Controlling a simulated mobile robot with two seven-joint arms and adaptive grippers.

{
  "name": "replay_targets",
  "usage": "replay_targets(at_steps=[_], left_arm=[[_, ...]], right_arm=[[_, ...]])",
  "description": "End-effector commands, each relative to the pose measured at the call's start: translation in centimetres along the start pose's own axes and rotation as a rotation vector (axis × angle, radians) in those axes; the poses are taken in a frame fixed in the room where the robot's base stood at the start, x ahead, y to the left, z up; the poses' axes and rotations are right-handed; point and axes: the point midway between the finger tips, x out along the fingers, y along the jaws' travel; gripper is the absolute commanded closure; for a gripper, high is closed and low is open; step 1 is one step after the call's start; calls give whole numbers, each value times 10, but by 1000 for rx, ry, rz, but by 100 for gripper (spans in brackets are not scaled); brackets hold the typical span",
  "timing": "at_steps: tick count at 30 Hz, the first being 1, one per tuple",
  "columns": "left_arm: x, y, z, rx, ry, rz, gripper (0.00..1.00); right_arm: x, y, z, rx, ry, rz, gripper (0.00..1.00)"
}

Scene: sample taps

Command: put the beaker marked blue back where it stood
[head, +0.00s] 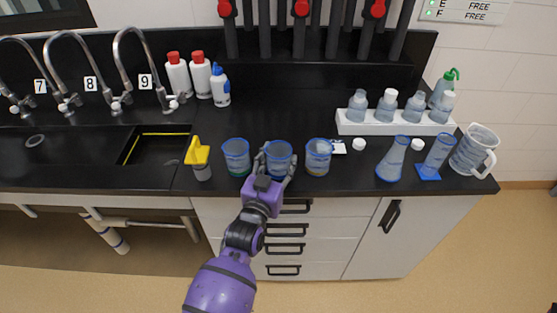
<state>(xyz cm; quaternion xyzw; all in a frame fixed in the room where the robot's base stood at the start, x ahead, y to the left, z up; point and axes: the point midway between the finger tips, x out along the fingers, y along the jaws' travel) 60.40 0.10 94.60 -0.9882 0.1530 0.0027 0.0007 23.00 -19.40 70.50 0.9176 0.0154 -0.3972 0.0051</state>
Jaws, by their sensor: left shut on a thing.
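Three clear beakers with blue rims stand in a row near the front edge of the black bench. My left gripper (275,164) is shut on the middle beaker (279,153), one finger at each side. This beaker is upright; its lower part is hidden by my gripper, so I cannot tell whether it touches the bench or read its mark. The left beaker (236,151) shows green at its base. The right beaker (318,152) shows an orange-brown tint low down. My right gripper is not in view.
A yellow-topped item (197,152) stands left of the beakers by the sink (155,148). A conical flask (393,160), a cylinder (437,155) and a jug (474,150) stand at right. A white rack (393,127) holds bottles behind. The bench behind the beakers is clear.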

Motion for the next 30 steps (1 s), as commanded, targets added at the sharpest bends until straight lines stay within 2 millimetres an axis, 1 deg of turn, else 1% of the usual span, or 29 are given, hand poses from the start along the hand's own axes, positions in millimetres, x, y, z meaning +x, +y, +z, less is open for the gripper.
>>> replay_targets(at_steps=[1, 2, 5, 6, 14, 17, 20, 30], left_arm=[[0, 0, 4, 0, -3, 0, 71], [0, 0, 3, 0, -3, 0, 47], [0, 0, 3, 0, -2, 0, 34], [0, 0, 3, 0, -2, 0, 32], [0, 0, 2, 0, -2, 0, 32], [0, 0, -4, 0, 0, 0, 32], [-13, -1, 1, 0, -5, -1, 32], [-86, 0, 3, -1, -8, -1, 32]], right_arm=[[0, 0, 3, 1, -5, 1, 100], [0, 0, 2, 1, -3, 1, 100], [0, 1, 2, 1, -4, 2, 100], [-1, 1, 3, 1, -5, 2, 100], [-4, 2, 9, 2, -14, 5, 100], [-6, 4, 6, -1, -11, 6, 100], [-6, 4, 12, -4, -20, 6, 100], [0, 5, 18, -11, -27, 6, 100]])
